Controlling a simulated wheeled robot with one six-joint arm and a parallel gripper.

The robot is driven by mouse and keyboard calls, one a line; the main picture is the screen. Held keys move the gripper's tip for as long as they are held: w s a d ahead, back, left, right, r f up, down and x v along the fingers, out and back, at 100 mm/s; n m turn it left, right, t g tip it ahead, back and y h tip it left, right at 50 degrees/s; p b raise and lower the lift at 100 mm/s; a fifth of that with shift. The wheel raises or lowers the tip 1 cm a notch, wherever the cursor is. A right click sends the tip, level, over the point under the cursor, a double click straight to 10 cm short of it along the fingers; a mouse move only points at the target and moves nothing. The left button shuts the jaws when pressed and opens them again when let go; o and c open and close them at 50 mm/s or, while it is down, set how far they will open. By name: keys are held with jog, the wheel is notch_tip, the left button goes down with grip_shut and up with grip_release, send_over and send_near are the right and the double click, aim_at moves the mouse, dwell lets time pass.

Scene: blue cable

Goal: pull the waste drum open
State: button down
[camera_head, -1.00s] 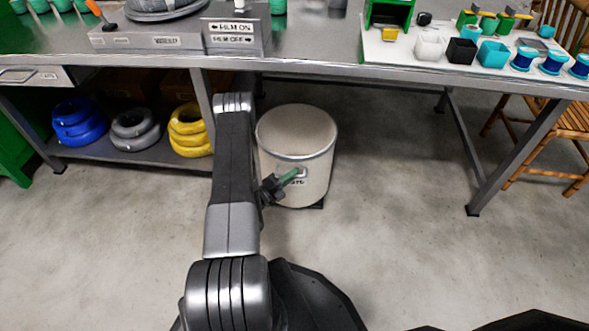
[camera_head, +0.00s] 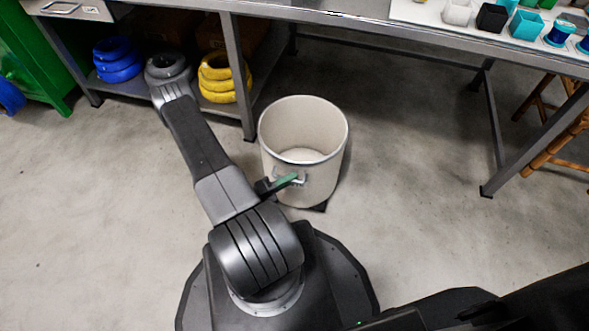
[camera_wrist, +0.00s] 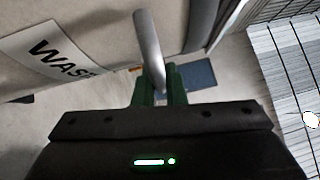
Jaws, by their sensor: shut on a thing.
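The waste drum (camera_head: 335,150) is a pale, open-topped cylinder on the floor in front of the bench, and no contents show in it. It stands upright on a dark base. Its metal handle (camera_wrist: 146,40) is on the side facing me and also shows in the head view. A white label (camera_wrist: 30,52) with black letters starting "WAS" is on its wall in the wrist view. My gripper (camera_head: 285,182) has green fingers, shut on the handle. The fingers also show in the wrist view (camera_wrist: 160,85), with the handle bar between them.
A steel bench (camera_head: 390,40) runs behind the drum, with its legs on both sides. Blue coils (camera_head: 118,60), grey coils (camera_head: 168,68) and yellow coils (camera_head: 217,75) lie on the low shelf at left. A wooden chair (camera_head: 550,150) is at right. Floor left and right of the drum is clear.

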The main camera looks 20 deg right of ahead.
jog(key=shift+s+a, duration=0.45)
jog(key=shift+s, duration=0.3)
jog(key=c, duration=1.5)
grip_release()
